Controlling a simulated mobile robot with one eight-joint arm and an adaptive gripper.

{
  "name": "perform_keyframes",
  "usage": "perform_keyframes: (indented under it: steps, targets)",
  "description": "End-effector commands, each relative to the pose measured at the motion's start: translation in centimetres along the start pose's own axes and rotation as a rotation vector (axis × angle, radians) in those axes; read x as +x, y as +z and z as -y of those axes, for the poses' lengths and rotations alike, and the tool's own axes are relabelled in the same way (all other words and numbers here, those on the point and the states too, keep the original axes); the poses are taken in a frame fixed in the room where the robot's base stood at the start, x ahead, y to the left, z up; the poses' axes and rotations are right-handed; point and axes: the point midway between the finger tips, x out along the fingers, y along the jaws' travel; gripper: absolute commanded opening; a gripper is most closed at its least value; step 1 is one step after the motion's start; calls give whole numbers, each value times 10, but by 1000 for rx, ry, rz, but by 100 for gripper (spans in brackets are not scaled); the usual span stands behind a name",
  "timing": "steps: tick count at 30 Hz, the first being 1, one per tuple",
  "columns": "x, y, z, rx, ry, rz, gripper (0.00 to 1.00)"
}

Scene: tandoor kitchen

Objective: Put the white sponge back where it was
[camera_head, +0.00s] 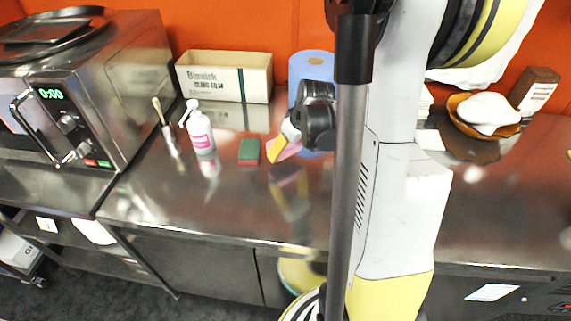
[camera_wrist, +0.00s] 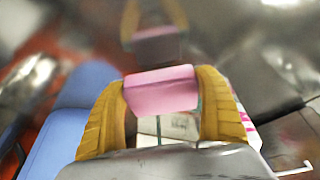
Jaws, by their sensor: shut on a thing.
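My gripper (camera_head: 279,147) is low over the steel counter, in front of a blue roll (camera_head: 312,68). Its yellow fingers are shut on a pink block (camera_wrist: 162,89), which looks like a sponge. The block also shows as a small pink patch in the head view (camera_head: 290,150). I see no plainly white sponge; the held block looks pink in both views. A dark green and red block (camera_head: 249,152), perhaps another sponge, lies on the counter just left of my gripper. Whether the held block touches the counter is unclear.
A white and pink spray bottle (camera_head: 201,133) and a brush (camera_head: 162,118) stand to the left, near a steel oven (camera_head: 110,75). A cream box (camera_head: 225,77) stands behind. A brown bowl (camera_head: 488,126) with a white heap is at right. The counter front is clear.

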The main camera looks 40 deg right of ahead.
Motion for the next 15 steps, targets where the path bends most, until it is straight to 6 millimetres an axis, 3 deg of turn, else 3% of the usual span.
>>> perform_keyframes:
  steps: [5,12,15]
  targets:
    - [9,2,8,1,0,0,43]
    - [42,15,7,1,0,0,43]
    - [43,16,7,1,0,0,43]
